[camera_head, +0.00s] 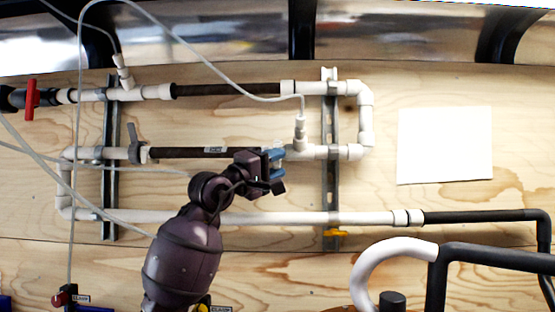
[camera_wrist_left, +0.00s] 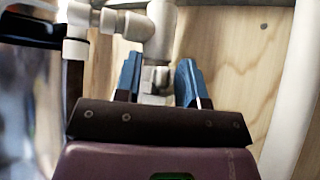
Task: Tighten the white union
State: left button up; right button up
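My left gripper (camera_head: 275,165) comes up from below to the right end of the middle dark pipe (camera_head: 190,153). In the left wrist view its two blue fingers (camera_wrist_left: 160,75) stand one on each side of a white fitting (camera_wrist_left: 155,80), which looks like the white union. The fingers are close to its sides; I cannot tell whether they press on it. In the head view the gripper covers most of this fitting. White pipe fittings (camera_head: 318,151) continue to its right. My right gripper is in neither view.
White elbows (camera_head: 366,118) join the upper and middle pipe runs. A long white pipe (camera_head: 270,217) runs below the gripper. Thin grey tubes cross the board. A red valve handle (camera_head: 32,98) is at left. A blank white sheet (camera_head: 445,145) is at right.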

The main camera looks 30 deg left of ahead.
pick_arm(q)
jog(key=shift+w+d+r, duration=0.1)
jog(key=shift+w+d, duration=0.05)
jog(key=shift+w, duration=0.25)
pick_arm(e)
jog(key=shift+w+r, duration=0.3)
pick_arm(q)
grip_shut()
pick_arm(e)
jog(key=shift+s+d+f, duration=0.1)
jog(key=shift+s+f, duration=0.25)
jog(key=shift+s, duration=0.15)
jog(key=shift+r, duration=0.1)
